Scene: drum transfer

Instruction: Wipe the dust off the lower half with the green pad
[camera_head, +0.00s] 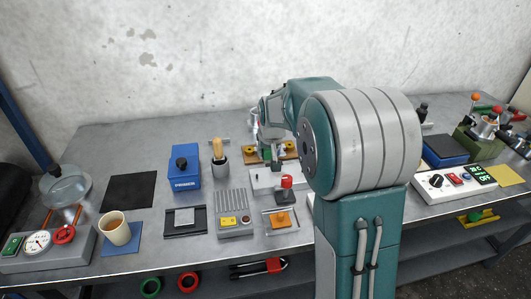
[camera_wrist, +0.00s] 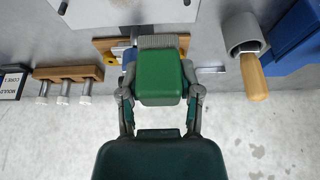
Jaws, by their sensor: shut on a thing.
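My gripper (camera_wrist: 160,95) is shut on a green pad (camera_wrist: 160,78), with one finger on each side of it. A grey ribbed strip shows along the pad's upper edge in the wrist view. A pale grey block (camera_wrist: 130,12) with a small round hole lies beyond the pad; it looks like the lower half. In the head view this block (camera_head: 262,181) lies flat on the table, in front of my gripper (camera_head: 271,152), partly hidden by my arm. The pad appears apart from the block.
A wooden rack with metal pins (camera_wrist: 68,73) stands near the back wall. A grey cup with a wooden-handled tool (camera_head: 220,155) and a blue box (camera_head: 185,168) stand left of my gripper. A red-knobbed fixture (camera_head: 286,183) stands in front. My arm hides the table's middle right.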

